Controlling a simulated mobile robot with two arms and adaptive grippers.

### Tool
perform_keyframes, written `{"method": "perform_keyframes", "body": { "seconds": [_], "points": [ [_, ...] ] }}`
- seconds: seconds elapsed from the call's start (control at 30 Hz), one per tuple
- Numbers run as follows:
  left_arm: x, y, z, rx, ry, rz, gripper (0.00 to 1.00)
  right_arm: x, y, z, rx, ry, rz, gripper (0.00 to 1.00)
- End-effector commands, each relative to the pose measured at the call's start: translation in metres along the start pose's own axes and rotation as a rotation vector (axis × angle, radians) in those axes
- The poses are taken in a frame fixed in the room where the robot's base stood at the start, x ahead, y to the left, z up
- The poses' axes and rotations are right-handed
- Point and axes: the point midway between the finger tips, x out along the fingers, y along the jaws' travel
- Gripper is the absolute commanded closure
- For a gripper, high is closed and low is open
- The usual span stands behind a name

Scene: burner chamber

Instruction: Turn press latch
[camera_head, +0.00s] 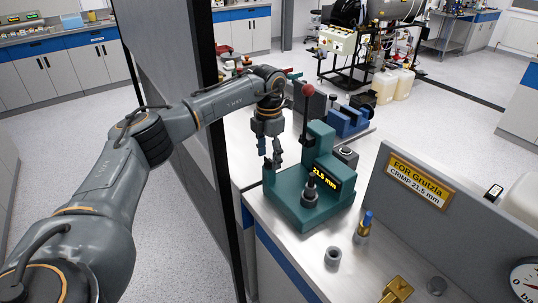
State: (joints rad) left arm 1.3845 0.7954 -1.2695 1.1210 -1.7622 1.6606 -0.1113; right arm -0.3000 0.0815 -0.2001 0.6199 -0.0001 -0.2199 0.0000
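The teal press (318,150) stands on the corner of the metal-topped bench, with a lit "21.5 mm" readout on its side. A dark lever with a red ball (308,90) rises upright at its back left. A dark upright post (309,188) stands on its front base. I cannot tell which part is the latch. My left gripper (269,156) points down just left of the press, over the back left edge of its base. Its fingers look apart with nothing between them. I cannot tell whether it touches the press. My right gripper is out of view.
A dark-framed partition (226,130) stands close behind my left arm. A grey ring (333,257), a blue-topped brass fitting (365,225) and a brass block (396,290) sit on the bench. A blue vise (347,121) is behind.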

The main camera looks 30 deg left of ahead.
Motion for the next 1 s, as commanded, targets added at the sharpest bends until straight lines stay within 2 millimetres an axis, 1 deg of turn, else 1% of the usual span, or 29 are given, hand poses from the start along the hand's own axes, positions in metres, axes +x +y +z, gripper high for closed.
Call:
{"method": "perform_keyframes", "body": {
  "seconds": [0.17,0.27,0.37,0.6,0.7,0.83,0.9,1.0],
  "points": [
    [0.0,0.0,0.0,-0.001,0.002,-0.001,0.4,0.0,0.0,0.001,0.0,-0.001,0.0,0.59],
    [-0.007,0.0,0.0,-0.001,0.0,0.0,0.4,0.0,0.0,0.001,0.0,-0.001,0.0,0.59],
    [-0.021,0.0,0.001,-0.001,-0.002,0.0,0.4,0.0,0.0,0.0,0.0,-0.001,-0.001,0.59],
    [-0.073,0.0,0.001,-0.001,-0.003,0.0,0.4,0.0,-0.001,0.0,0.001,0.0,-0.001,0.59],
    [-0.092,0.0,0.001,0.0,-0.002,0.0,0.4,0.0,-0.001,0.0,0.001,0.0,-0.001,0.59],
    [-0.109,0.0,0.001,0.0,-0.001,-0.001,0.4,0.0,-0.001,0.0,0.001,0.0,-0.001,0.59],
    [-0.115,0.0,0.0,0.0,-0.001,0.0,0.4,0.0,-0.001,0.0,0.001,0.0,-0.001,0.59],
    [-0.119,0.0,0.0,0.0,0.0,-0.001,0.4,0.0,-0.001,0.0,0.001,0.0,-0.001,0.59]
  ]
}}
